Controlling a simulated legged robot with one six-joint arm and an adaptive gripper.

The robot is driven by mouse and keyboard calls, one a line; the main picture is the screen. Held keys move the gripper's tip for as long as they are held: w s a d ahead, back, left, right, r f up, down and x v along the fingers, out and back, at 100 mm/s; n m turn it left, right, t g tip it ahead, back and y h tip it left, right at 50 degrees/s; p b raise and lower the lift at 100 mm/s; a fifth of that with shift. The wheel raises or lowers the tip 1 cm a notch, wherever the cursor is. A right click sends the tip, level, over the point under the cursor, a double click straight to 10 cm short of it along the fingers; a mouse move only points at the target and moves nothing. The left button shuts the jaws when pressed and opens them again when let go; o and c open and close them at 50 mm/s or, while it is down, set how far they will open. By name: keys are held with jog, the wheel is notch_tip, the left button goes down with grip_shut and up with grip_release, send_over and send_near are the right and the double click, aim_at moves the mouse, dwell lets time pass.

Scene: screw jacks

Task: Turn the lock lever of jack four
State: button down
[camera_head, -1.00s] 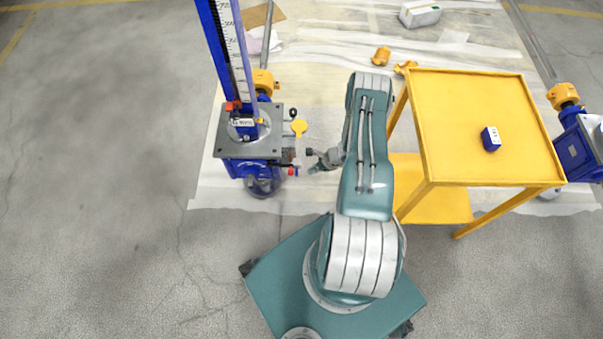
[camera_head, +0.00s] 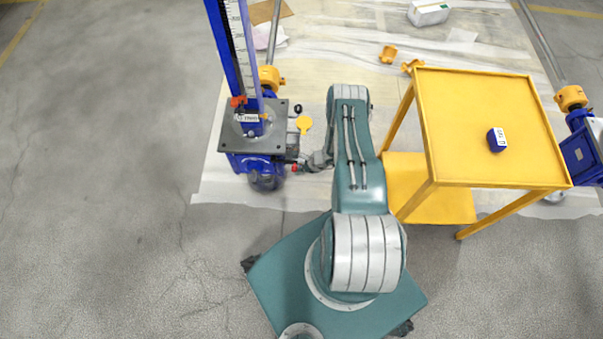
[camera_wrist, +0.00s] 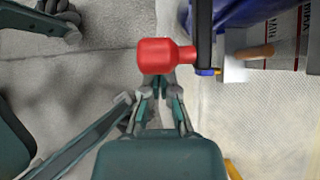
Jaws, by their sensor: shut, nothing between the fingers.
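The blue screw jack (camera_head: 262,142) stands upright at the left of the head view, with a tall ruled column and a grey top plate. A red knob (camera_wrist: 160,56), likely the lever's end, sits beside the jack's dark edge in the wrist view; it also shows small in the head view (camera_head: 294,168). My gripper (camera_wrist: 158,88) is shut and empty, its fingertips just below the red knob in the wrist view. Whether they touch it cannot be told. In the head view the gripper (camera_head: 308,163) is at the jack's right side. The jack's number is not readable.
Another blue jack (camera_head: 580,150) is at the far right. Floor at left is clear.

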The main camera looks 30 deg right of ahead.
jog(key=shift+a+r, duration=0.15)
jog(key=shift+r, duration=0.3)
jog(key=shift+w+r+g+h, duration=0.15)
jog(key=shift+r+h, duration=0.1)
jog(key=shift+r, duration=0.25)
jog(key=shift+w+r+g+h, duration=0.15)
jog(key=shift+r+h, duration=0.1)
jog(key=shift+r, duration=0.25)
notch_tip(320, 180, down, 4)
jog(key=s, duration=0.1)
jog(key=d+v, duration=0.1)
jog(key=v, duration=0.9)
jog(key=shift+s+d+f, duration=0.15)
jog(key=shift+s, duration=0.05)
